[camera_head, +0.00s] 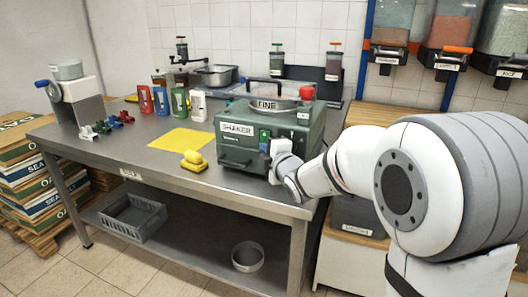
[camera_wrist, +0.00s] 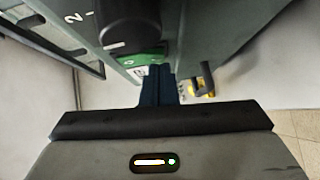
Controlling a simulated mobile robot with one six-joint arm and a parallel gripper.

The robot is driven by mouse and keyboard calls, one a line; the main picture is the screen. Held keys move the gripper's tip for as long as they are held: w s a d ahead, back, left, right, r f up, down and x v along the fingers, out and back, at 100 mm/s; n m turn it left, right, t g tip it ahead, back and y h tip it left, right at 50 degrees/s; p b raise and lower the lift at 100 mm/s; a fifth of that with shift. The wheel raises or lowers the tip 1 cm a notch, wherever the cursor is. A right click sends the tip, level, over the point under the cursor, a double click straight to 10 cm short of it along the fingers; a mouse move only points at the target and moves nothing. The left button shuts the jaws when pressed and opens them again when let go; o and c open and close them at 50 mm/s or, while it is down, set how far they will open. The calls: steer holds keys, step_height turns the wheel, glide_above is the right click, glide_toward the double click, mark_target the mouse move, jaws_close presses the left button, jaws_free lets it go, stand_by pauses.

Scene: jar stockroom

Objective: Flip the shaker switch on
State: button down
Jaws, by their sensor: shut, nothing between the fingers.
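The shaker (camera_head: 240,140) is a green box on the steel bench, with a white SHAKER label on its front. A small bright green plate (camera_head: 265,134) shows on its front, just above my gripper (camera_head: 268,149). In the wrist view my gripper (camera_wrist: 159,72) has its dark fingers together, with nothing between them. The tips are at the lower edge of the green plate (camera_wrist: 146,59), beside a black round knob (camera_wrist: 128,25). I cannot tell whether they touch. The switch lever and its position cannot be made out; the fingers and knob cover part of the plate.
A small dark handle-like part with yellow (camera_wrist: 207,80) shows right of the fingers. A sieve marked FINE (camera_head: 267,104) sits on the shaker, with a red knob (camera_head: 307,93) beside it. A yellow sponge-like block (camera_head: 194,161) and a yellow sheet (camera_head: 182,139) lie left on the bench.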

steer(key=s+d+f+b, duration=0.2)
steer(key=s+d+b, duration=0.1)
steer(key=s, duration=0.9)
steer(key=shift+s+b, duration=0.15)
steer(key=shift+b, duration=0.75)
steer(key=shift+r, duration=0.15)
